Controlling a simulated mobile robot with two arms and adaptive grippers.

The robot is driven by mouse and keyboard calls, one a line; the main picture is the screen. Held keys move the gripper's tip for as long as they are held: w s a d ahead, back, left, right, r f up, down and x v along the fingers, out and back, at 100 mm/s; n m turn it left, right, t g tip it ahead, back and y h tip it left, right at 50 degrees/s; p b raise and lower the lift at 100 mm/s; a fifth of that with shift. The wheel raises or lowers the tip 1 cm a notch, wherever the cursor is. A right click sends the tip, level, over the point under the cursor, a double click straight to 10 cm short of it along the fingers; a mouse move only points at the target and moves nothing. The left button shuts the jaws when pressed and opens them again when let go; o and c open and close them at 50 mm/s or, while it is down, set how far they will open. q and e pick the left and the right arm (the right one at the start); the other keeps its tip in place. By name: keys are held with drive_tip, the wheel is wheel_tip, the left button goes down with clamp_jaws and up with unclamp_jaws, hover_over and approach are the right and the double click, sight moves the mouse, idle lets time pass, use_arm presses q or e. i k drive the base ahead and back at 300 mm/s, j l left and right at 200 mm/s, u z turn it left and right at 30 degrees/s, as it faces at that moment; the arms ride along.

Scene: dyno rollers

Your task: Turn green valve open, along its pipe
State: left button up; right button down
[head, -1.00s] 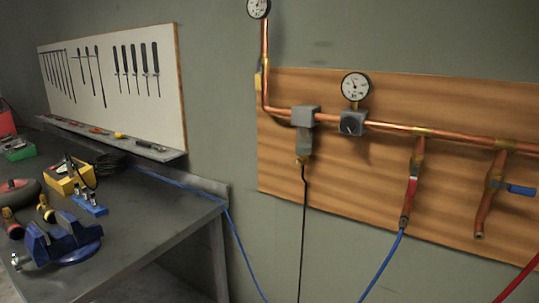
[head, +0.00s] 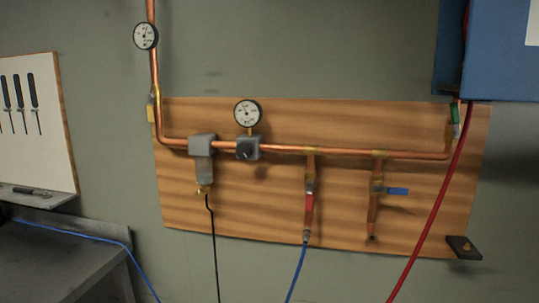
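The green valve handle (head: 455,121) is at the right end of the copper pipe, near the right edge of the wooden board (head: 340,210). It looks small and close to upright beside the short vertical pipe end, just left of the red hose. Its exact angle to its pipe is hard to tell at this size. Neither of my grippers shows in the head view.
A blue box (head: 495,55) hangs above the green valve. A red hose (head: 433,215) runs down past it. Other valves have a yellow handle (head: 151,112), a red handle (head: 309,202) and a blue handle (head: 396,191). A workbench (head: 60,265) stands at lower left.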

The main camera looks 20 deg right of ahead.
sight(455, 113)
drive_tip(key=l+z, duration=0.2)
drive_tip(key=z, duration=1.35)
drive_tip(key=k+l, duration=0.05)
